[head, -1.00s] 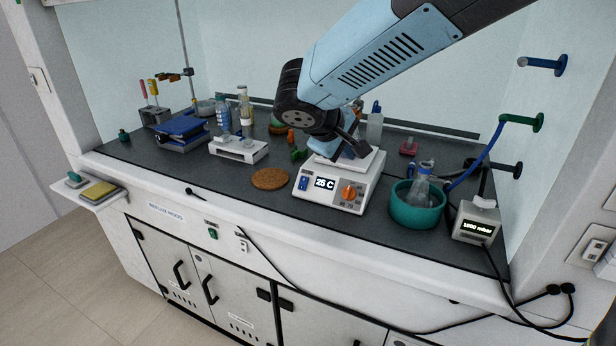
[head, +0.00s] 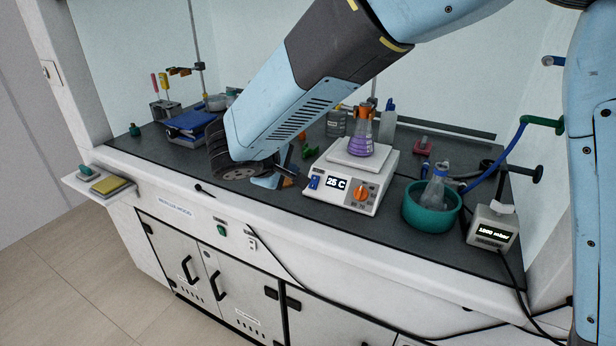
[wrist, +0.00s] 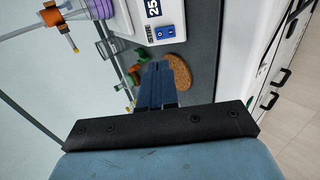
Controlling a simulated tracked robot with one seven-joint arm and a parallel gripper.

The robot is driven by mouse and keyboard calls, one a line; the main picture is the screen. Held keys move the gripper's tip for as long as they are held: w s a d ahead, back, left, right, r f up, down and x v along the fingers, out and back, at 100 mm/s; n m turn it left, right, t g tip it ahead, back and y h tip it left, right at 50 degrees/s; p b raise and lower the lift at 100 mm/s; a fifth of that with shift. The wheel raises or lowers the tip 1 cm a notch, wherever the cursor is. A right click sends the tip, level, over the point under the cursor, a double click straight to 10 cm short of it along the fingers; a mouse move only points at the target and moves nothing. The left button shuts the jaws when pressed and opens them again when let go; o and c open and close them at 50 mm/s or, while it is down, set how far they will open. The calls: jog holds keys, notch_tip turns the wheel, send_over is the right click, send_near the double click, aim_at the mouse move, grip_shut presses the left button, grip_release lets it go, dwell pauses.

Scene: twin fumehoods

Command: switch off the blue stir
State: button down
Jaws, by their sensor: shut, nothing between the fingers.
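The white hotplate stirrer (head: 340,200) stands on the hood worktop, its display reading 25 C. A blue rocker switch (head: 314,182) sits left of the display, and an orange knob (head: 362,193) sits right of it. A conical flask with purple liquid (head: 360,143) stands upright on the top plate. In the wrist view the blue switch (wrist: 165,31) shows ahead of the fingertips, with a gap between. My gripper (wrist: 157,68) is shut and empty, left of the stirrer and over the worktop near the cork ring (wrist: 178,72). In the head view my arm partly hides it.
A teal bowl with a flask (head: 432,208) and a pressure box (head: 492,228) stand right of the stirrer. Small green and orange items (wrist: 132,72) lie near the fingers. A blue jack (head: 190,122) stands at the left. A cable hangs along the front edge.

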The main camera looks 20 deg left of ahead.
aim_at(317, 177)
jog(key=x, duration=1.3)
jog(key=shift+w+f, duration=0.3)
jog(key=shift+w, duration=0.1)
jog(key=shift+w, duration=0.25)
jog(key=shift+d+r, duration=0.1)
jog(key=shift+w+r, duration=0.15)
jog(key=shift+r, duration=0.45)
